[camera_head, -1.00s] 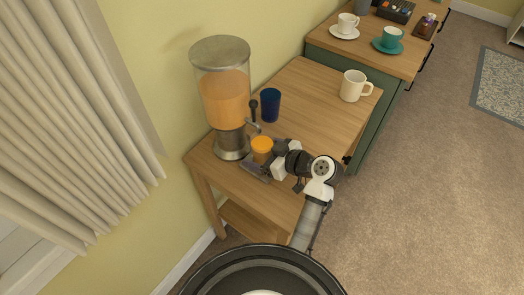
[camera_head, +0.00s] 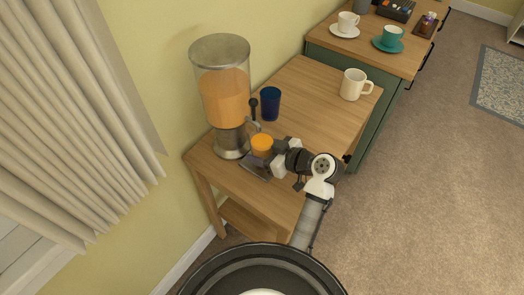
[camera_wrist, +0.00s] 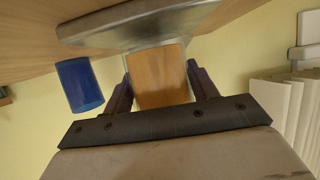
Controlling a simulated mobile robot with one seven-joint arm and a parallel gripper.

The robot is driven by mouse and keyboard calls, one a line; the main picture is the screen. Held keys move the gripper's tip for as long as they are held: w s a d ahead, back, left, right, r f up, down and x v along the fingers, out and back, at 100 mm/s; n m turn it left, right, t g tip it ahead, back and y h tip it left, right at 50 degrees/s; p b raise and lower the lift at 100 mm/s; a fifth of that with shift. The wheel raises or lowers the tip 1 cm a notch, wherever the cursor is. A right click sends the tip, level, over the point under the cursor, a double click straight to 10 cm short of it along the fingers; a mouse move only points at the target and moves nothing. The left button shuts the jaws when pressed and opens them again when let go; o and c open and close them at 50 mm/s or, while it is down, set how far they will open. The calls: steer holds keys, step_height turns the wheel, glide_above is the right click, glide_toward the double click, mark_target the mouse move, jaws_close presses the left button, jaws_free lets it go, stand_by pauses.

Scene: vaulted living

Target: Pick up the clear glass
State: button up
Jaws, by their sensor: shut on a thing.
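The clear glass (camera_head: 262,146) holds orange juice and is upright beside the drinks dispenser's base on the wooden table. In the wrist view the glass (camera_wrist: 162,78) sits between my two fingers. My gripper (camera_head: 259,161) reaches in from the right and is shut on the glass. The fingers hide the lower part of the glass in the head view, so I cannot tell whether its bottom touches anything.
The juice dispenser (camera_head: 222,95) stands close behind and left of the glass. A blue cup (camera_head: 270,104) stands behind it, and a cream mug (camera_head: 353,84) is farther right. The wooden table (camera_head: 318,112) is clear between cup and mug. A green cabinet (camera_head: 375,135) adjoins it.

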steer(key=shift+r, duration=0.35)
steer(key=shift+s+d+r+b, duration=0.1)
steer(key=shift+d+r+b, duration=0.15)
steer(key=shift+b, duration=0.1)
steer(key=s+d+b, duration=0.1)
steer(key=s+d, duration=0.2)
steer(key=d, duration=0.1)
steer(key=s+d+b, duration=0.1)
steer(key=s+d, duration=0.2)
steer(key=d, duration=0.1)
steer(key=s+d+b, duration=0.1)
steer(key=s+d, duration=0.2)
steer(key=d, duration=0.1)
steer(key=shift+d+f, duration=0.1)
steer(key=shift+d, duration=0.05)
steer(key=r+p, duration=0.1)
steer(key=p, duration=0.1)
steer(key=shift+d+p, duration=0.15)
steer(key=shift+p, duration=0.15)
steer(key=s+d+p, duration=0.1)
steer(key=p, duration=0.2)
steer(key=shift+f, duration=0.1)
steer(key=shift+s+d+f+p, duration=0.2)
steer(key=shift+d+f+p, duration=0.1)
steer(key=shift+p, duration=0.1)
